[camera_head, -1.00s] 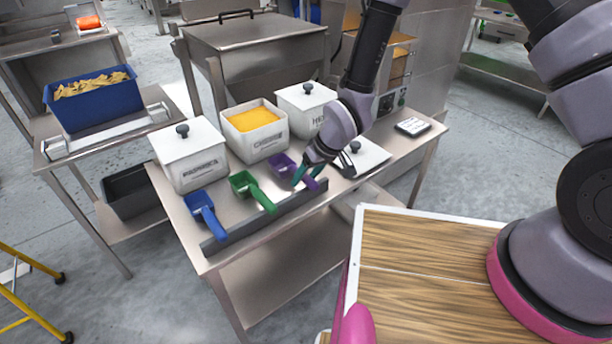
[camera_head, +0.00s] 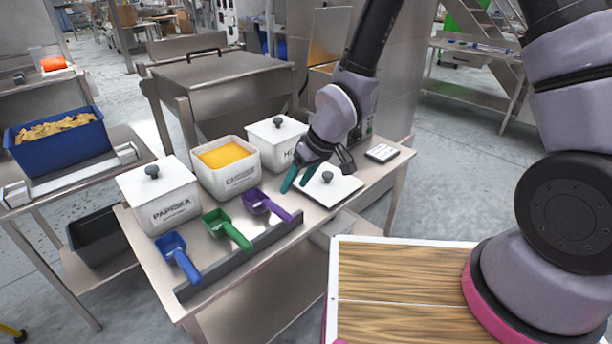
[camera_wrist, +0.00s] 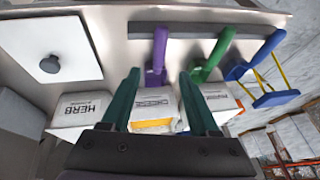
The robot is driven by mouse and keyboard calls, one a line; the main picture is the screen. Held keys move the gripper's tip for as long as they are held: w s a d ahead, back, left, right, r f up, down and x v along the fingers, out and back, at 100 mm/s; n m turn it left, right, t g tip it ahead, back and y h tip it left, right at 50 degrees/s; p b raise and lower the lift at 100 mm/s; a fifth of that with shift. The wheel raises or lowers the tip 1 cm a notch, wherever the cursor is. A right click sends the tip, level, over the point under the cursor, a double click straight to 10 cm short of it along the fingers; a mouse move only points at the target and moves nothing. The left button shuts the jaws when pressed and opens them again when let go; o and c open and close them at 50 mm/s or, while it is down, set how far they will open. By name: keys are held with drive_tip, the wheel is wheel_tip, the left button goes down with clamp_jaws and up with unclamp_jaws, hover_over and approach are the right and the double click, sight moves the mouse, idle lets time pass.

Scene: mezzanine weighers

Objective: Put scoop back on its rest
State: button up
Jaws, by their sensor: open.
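The purple scoop (camera_head: 262,203) lies with its bowl on the steel table and its handle across the grey rest bar (camera_head: 222,268). The green scoop (camera_head: 224,228) and blue scoop (camera_head: 178,256) lie the same way to its left. My gripper (camera_head: 294,184) is open and empty, its teal fingers apart from the purple scoop, to the right of it and seemingly above the table. In the wrist view the purple handle (camera_wrist: 158,50) shows beyond the fingertips (camera_wrist: 160,74), with the rest bar (camera_wrist: 120,28) behind. The exact gap is hard to judge.
An open bin of orange cheese (camera_head: 228,180) stands between the lidded paprika bin (camera_head: 163,205) and herb bin (camera_head: 275,152). A loose white lid (camera_head: 345,188) lies right of my gripper. A small scale-like device (camera_head: 382,153) sits at the table's right end.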

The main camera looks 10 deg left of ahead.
drive_tip(key=w+d+r+m+t+h, duration=0.1)
drive_tip(key=w+d+r+m+t, duration=0.2)
drive_tip(key=d+r, duration=0.65)
drive_tip(key=w+d+r+m+h, duration=0.25)
drive_tip(key=w+d+r, duration=0.25)
drive_tip(key=d+r, duration=0.5)
drive_tip(key=s+d+r+m+t, duration=0.2)
drive_tip(key=s+d+r+m, duration=0.6)
drive_tip(key=s+d+r, duration=0.4)
wheel_tip(320, 180, up, 4)
drive_tip(key=shift+d+f+t, duration=0.1)
drive_tip(key=shift+d+t, duration=0.2)
drive_tip(key=shift+d, duration=0.5)
drive_tip(key=shift+y, duration=0.25)
